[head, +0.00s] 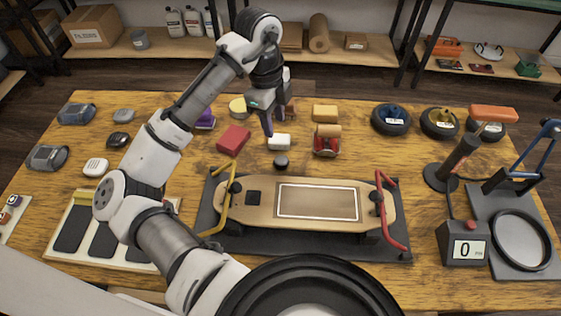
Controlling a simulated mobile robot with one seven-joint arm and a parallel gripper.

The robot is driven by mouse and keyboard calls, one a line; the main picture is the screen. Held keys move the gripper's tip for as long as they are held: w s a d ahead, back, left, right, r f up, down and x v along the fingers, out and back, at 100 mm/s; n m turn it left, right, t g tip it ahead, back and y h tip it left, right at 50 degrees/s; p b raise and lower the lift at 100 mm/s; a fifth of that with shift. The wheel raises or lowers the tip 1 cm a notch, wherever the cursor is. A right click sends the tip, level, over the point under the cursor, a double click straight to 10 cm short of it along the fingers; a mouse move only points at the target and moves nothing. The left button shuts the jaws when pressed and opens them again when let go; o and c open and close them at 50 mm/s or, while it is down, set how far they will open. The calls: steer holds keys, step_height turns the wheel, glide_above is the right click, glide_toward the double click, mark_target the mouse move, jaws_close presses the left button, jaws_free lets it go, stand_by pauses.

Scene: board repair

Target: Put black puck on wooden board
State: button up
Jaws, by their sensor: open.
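In the head view, the small black puck (281,162) sits on the wooden table, just behind the skateboard deck. The wooden board (265,213) lies level across a dark mat, with a white rectangular outline (318,202) on its top. My gripper (277,121) is open and points down above the table, behind the puck and close to a white block (279,142). Nothing shows between its fingers that I can make out. The far finger is partly hidden by the gripper body.
A yellow clamp bar (226,200) and a red one (389,212) stand at the board's ends. A red box (233,140) and a red-and-tan item (327,141) flank the puck.

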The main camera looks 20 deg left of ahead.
mark_target(281, 160)
steer(key=f, duration=0.4)
steer(key=d+f, duration=0.1)
steer(key=f, duration=0.4)
steer(key=f+p, duration=0.1)
steer(key=f, duration=0.3)
steer(key=shift+s+d+f, duration=0.1)
steer(key=shift+d+f, duration=0.25)
steer(key=c, duration=0.7)
steer(key=shift+r, duration=0.1)
step_height(281, 160, up, 20)
